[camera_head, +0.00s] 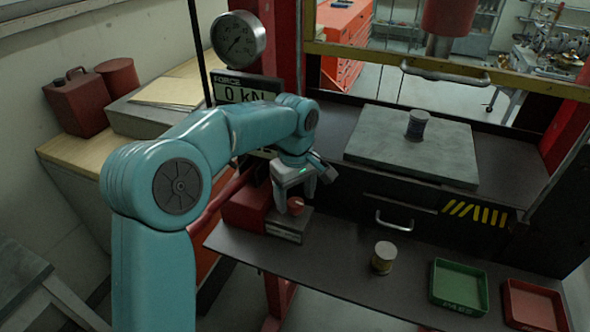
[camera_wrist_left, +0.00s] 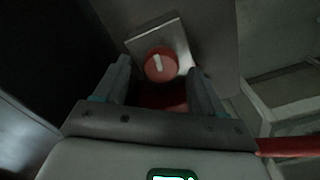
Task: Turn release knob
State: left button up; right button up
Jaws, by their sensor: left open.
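The release knob (camera_head: 296,204) is a small round red knob on a grey block beside a red box, at the middle of the head view. In the left wrist view the knob (camera_wrist_left: 153,72) faces me on a light metal plate, with a white bar mark standing almost upright. My left gripper (camera_head: 295,196) points down at the knob. In the left wrist view its fingers (camera_wrist_left: 160,80) are apart, and the knob appears between their tips. I cannot tell whether they touch it. My right gripper is in neither view.
A round gauge (camera_head: 238,39) and a display reading "0 kN" (camera_head: 245,95) stand behind my left arm. A small cylinder (camera_head: 384,257), a green tray (camera_head: 459,301) and a red tray (camera_head: 534,305) are on the dark shelf. Another cylinder (camera_head: 417,125) stands on the press plate (camera_head: 375,153).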

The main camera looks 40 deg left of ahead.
aim_at(295, 202)
pick_arm(q)
notch_tip(295, 202, up, 15)
jog(key=p, duration=0.1)
jog(key=shift+p, duration=0.35)
jog(key=shift+s, duration=0.1)
